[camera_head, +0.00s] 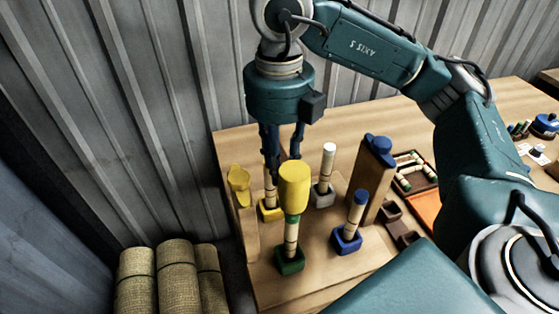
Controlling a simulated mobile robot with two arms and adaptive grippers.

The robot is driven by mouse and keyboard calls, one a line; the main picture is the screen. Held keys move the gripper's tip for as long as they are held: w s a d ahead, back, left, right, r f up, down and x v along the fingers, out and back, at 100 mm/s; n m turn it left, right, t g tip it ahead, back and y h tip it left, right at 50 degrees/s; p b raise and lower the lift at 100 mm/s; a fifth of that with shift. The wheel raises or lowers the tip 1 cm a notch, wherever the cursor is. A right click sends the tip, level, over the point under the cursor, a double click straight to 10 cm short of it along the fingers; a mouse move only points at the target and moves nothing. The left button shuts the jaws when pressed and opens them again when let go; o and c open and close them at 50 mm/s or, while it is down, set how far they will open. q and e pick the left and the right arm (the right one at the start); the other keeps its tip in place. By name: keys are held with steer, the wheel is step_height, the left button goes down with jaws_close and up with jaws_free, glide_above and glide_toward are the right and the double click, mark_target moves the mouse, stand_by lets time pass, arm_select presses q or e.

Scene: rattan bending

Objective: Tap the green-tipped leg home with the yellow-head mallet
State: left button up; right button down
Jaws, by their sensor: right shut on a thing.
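My right gripper (284,162) points down over the stools' leg blocks, shut on the yellow-head mallet. The mallet's yellow head (294,183) shows just below the fingers; its handle is hidden. The green-tipped leg (291,232) stands upright in the green socket block (289,261), right under the yellow head in the picture. Its green band shows just below the head; I cannot tell whether they touch. My left gripper is not in view.
A yellow-tipped leg stands in a yellow block (270,210), a white-tipped leg (327,165) behind, a blue-tipped leg (357,212) at right. Upright wooden posts with a yellow top (239,177) and a blue top (378,143) flank them. Woven rolls (176,275) stand at lower left.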

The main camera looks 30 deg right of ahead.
stand_by(0.3)
steer(key=shift+r, duration=0.2)
steer(key=shift+f, duration=0.1)
stand_by(0.9)
steer(key=shift+f, duration=0.1)
steer(key=shift+f+b, duration=0.3)
steer(key=shift+b, duration=0.1)
